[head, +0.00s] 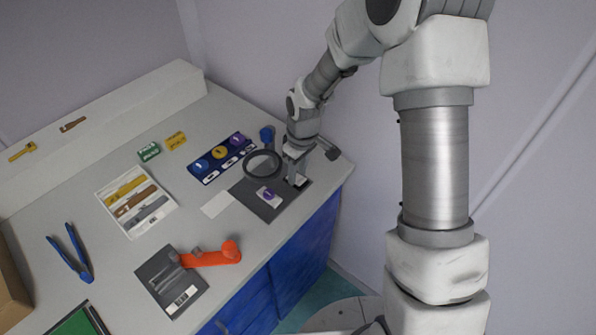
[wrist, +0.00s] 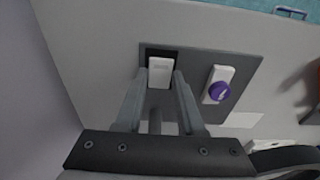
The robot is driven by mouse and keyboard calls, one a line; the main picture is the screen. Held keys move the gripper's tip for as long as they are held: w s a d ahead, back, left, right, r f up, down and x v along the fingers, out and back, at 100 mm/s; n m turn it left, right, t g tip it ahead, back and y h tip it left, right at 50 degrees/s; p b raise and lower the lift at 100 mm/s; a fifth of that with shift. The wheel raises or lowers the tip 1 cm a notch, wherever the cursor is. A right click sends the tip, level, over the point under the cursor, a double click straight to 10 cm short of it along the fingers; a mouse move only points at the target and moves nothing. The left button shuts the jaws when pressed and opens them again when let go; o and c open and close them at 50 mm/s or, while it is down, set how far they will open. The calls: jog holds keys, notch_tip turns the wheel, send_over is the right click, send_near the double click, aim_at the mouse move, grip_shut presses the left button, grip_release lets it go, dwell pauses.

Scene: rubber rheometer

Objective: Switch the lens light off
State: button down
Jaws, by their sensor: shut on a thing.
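A white switch (wrist: 160,72) sits in a dark slot in a grey plate (wrist: 205,58). My gripper (wrist: 160,78) reaches down to it with one finger on each side, shut on it. In the head view my gripper (head: 297,178) is at the plate's (head: 282,211) upper right part and hides most of the switch. The dark round lens ring (head: 262,164) stands just left of my gripper. Whether its light is on cannot be told.
A white block with a purple knob (wrist: 219,90) sits on the same plate. A blue tray with coloured round pieces (head: 220,158) lies to the left. A red-orange handle (head: 212,256) on a dark plate, a tool tray (head: 113,188) and blue pliers (head: 72,256) lie farther left.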

aim_at(303, 182)
jog(key=c, duration=0.5)
grip_release()
jog(key=r, duration=0.5)
jog(key=d+r+p, duration=0.1)
jog(key=r, duration=0.5)
jog(key=s+r, duration=0.1)
jog(key=r, duration=0.5)
jog(key=shift+s+d+r+p, duration=0.1)
jog(key=shift+d+r+p, duration=0.1)
jog(key=shift+p, duration=0.1)
